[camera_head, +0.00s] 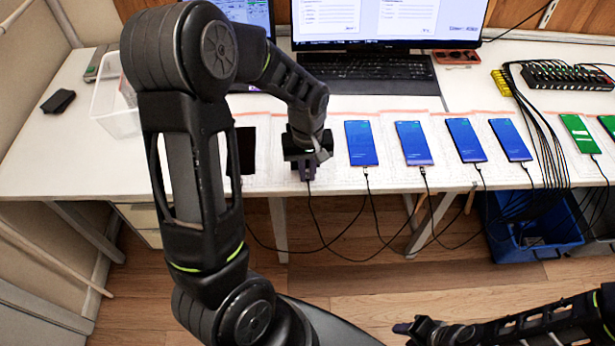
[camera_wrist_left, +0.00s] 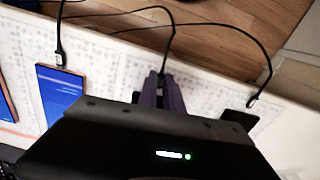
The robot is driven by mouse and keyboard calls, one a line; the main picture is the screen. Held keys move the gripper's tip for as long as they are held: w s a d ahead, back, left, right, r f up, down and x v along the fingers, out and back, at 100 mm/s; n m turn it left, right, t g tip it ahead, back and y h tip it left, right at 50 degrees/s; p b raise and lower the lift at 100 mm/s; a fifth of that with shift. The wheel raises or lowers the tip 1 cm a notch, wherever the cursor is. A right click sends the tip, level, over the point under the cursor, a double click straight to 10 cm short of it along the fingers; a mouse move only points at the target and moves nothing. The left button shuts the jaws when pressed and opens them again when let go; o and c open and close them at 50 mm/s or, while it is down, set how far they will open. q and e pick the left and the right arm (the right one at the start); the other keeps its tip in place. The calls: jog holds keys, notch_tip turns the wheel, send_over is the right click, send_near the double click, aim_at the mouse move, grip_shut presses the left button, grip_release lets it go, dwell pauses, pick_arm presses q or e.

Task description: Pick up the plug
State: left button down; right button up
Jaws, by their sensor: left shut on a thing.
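My left gripper (camera_head: 307,174) is over the front edge of the table, left of the nearest blue-screened phone (camera_head: 361,143). In the left wrist view its purple-grey fingers (camera_wrist_left: 161,90) are closed around the end of a black cable (camera_wrist_left: 171,40). The plug itself is mostly hidden between the fingers. The blue-screened phone (camera_wrist_left: 60,90) beside it has its own plug (camera_wrist_left: 60,52) in its end. My right gripper (camera_head: 420,329) is low at the bottom right, away from the table; its jaws are not clear.
More blue-screened phones (camera_head: 413,143) lie in a row to the right, with cables hanging over the front edge. A dark phone (camera_head: 246,150) lies left of the gripper, partly behind my arm. A monitor (camera_head: 390,20) and a keyboard (camera_head: 368,75) stand behind. A blue crate (camera_head: 520,250) sits below the table.

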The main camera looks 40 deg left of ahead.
pick_arm(q)
jog(key=shift+r+p, duration=0.3)
jog(key=shift+r, duration=0.1)
jog(key=shift+w+r, duration=0.1)
jog(key=shift+r, duration=0.3)
notch_tip(320, 180, up, 9)
jog(key=shift+f, duration=0.1)
dwell(0.4)
jog(key=p, duration=0.2)
send_over(308, 183)
notch_tip(308, 183, down, 7)
jog(key=shift+w+r, duration=0.1)
jog(key=shift+r, duration=0.1)
jog(key=shift+f, duration=0.4)
